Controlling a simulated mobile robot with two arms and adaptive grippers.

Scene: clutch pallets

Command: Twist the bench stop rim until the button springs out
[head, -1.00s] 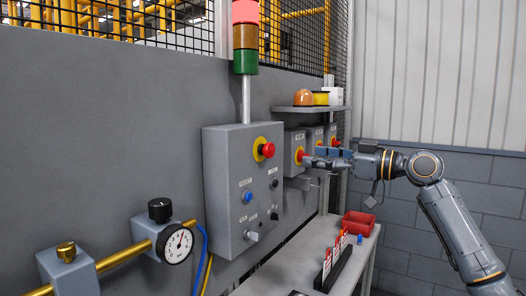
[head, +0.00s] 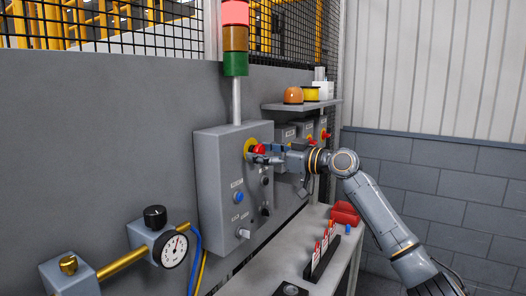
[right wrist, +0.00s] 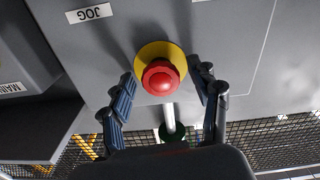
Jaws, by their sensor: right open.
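A red mushroom stop button (head: 257,149) on a yellow disc (head: 248,147) sits high on the front of the grey control box. The right wrist view shows the red button (right wrist: 161,78) and its yellow disc (right wrist: 157,48) close up. My right gripper (head: 264,156) is at this button. In the right wrist view its open fingers (right wrist: 163,84) stand on either side of the rim, with a gap on both sides. The fingers partly hide the button in the head view. My left gripper is not in view.
The grey control box (head: 212,179) carries a blue button (head: 239,197) and knobs below the stop. Boxes with red handles (head: 309,138) stand just behind my right gripper, under a shelf (head: 300,105). Below are a bench (head: 270,268), a red bin (head: 345,214) and a tag rack (head: 322,258).

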